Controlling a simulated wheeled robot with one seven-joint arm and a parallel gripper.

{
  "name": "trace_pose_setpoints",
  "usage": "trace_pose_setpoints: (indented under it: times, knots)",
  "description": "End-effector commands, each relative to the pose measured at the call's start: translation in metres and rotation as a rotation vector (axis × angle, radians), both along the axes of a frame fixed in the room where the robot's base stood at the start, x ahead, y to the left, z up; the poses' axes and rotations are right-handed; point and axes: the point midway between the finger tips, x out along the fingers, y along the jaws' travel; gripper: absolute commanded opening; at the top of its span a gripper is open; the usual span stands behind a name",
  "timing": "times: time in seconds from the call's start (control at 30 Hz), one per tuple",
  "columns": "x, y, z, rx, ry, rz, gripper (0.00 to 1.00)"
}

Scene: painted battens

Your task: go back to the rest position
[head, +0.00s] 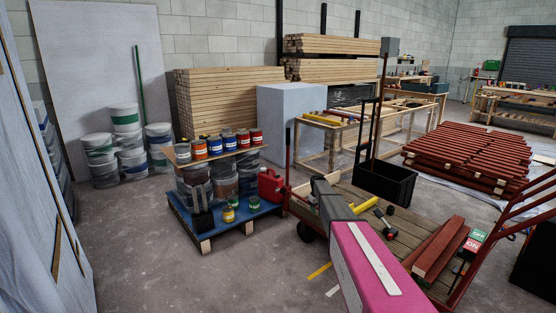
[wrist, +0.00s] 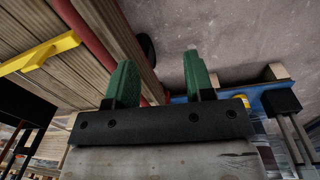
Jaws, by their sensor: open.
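My gripper shows in the wrist view (wrist: 160,82) with two green fingers set well apart. It is open, and nothing is between the fingers. In the head view my pink and grey arm reaches from the bottom edge over the near left side of a wooden-decked cart (head: 420,215). The fingers are hidden there behind the arm's grey end. In the wrist view the cart's slatted deck and red rail (wrist: 92,35) lie to the left of and behind the fingers, with concrete floor to the right.
The cart carries a yellow tool (head: 366,205), a hammer (head: 385,225), red battens (head: 437,249) and a black crate (head: 385,182). A blue pallet (head: 205,222) with paint cans and a red jerrycan (head: 271,187) stands left of it. Floor (head: 165,265) at the front left is clear.

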Motion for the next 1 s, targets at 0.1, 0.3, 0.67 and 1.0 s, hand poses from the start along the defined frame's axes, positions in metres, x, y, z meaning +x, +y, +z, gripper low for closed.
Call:
trace_pose_setpoints:
  times: [0.1, 0.3, 0.67, 1.0]
  knots:
    - [-0.096, 0.018, 0.013, 0.008, 0.000, -0.069, 0.48]
    - [-0.224, 0.040, 0.031, 0.023, 0.004, -0.193, 0.48]
    - [-0.440, 0.068, 0.071, 0.044, 0.013, -0.404, 0.48]
    - [-0.509, 0.076, 0.087, 0.051, 0.015, -0.490, 0.48]
